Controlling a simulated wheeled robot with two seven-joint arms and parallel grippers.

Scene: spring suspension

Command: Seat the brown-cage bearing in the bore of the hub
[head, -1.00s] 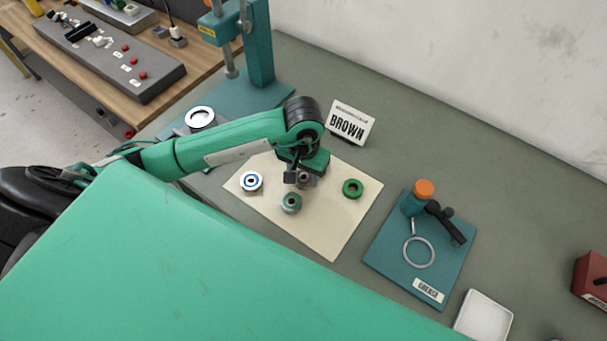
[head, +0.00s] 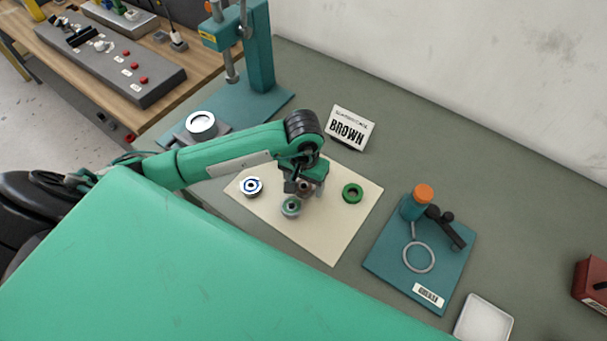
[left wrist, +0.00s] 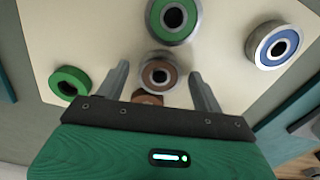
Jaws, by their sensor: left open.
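A brown-cage bearing (left wrist: 158,74) with a silver outer ring lies on the cream mat, between the two fingers of my left gripper (left wrist: 160,78) in the left wrist view. The gripper is open, with a gap on both sides of the bearing. In the head view my left gripper (head: 304,186) is low over the mat and partly covers the brown bearing. A second brown piece (left wrist: 147,98) shows partly behind the gripper's edge. The likely hub, a grey block with a bright ring (head: 201,124), stands on the press base. My right gripper is not in view.
A green-cage bearing (head: 291,206), a blue one (head: 252,187) and a green ring (head: 352,193) lie on the cream mat (head: 333,240). A BROWN sign (head: 350,127) stands behind. The teal press (head: 259,60) rises behind the hub. A grease board (head: 385,255) is at right.

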